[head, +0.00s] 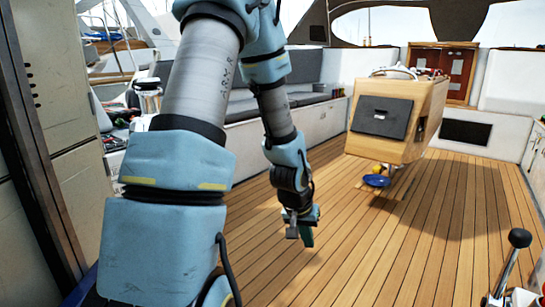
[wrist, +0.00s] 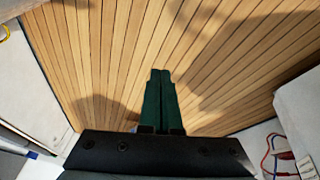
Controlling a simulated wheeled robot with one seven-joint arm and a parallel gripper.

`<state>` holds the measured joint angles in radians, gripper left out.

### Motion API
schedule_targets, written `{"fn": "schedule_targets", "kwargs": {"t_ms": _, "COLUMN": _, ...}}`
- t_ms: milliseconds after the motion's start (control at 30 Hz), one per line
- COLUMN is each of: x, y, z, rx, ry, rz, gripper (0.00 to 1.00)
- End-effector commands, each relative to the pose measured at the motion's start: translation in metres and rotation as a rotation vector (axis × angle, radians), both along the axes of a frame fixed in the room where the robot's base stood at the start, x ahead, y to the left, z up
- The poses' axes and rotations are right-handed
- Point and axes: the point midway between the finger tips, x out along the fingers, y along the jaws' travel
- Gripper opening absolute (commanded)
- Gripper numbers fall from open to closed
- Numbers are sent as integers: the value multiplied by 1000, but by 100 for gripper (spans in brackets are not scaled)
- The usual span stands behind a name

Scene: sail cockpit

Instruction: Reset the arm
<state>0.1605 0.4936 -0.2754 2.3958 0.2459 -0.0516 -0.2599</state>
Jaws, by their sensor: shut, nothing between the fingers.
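My arm, blue and grey, reaches from the lower left of the head view and bends down over the deck. My gripper (head: 306,240) hangs pointing down above the wooden deck (head: 340,270), a little left of the console. In the wrist view my gripper (wrist: 160,74) shows two dark green fingers side by side, shut with nothing between them. Below the fingers there is only bare planking (wrist: 120,60). My forearm hides part of the left side of the cockpit in the head view.
A wooden console (head: 420,130) with a dark panel stands right of centre. A blue bowl (head: 376,181) and a yellow item (head: 377,169) are beneath it. Grey cushioned benches (head: 327,67) line the back left. A black-knobbed lever (head: 519,240) is at lower right. Open deck lies around my gripper.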

Motion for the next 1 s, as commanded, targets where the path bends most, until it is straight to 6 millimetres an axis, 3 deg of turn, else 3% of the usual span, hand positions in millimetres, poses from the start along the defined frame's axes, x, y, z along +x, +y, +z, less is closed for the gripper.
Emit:
{"fn": "schedule_targets", "kwargs": {"t_ms": 33, "x": -1, "y": 29, "z": 18, "rx": 49, "ry": -4, "rz": 39, "gripper": 0}}
{"fn": "schedule_targets", "kwargs": {"t_ms": 133, "x": -12, "y": 74, "z": 43, "rx": 120, "ry": 20, "rz": 103, "gripper": 0}}
{"fn": "schedule_targets", "kwargs": {"t_ms": 300, "x": -38, "y": 123, "z": 74, "rx": 174, "ry": 67, "rz": 191, "gripper": 0}}
{"fn": "schedule_targets", "kwargs": {"t_ms": 400, "x": -54, "y": 142, "z": 88, "rx": 184, "ry": 96, "rz": 233, "gripper": 0}}
{"fn": "schedule_targets", "kwargs": {"t_ms": 567, "x": -80, "y": 162, "z": 112, "rx": 179, "ry": 139, "rz": 288, "gripper": 0}}
{"fn": "schedule_targets", "kwargs": {"t_ms": 867, "x": -77, "y": 160, "z": 175, "rx": 182, "ry": 139, "rz": 281, "gripper": 0}}
{"fn": "schedule_targets", "kwargs": {"t_ms": 1000, "x": -77, "y": 160, "z": 214, "rx": 181, "ry": 138, "rz": 280, "gripper": 0}}
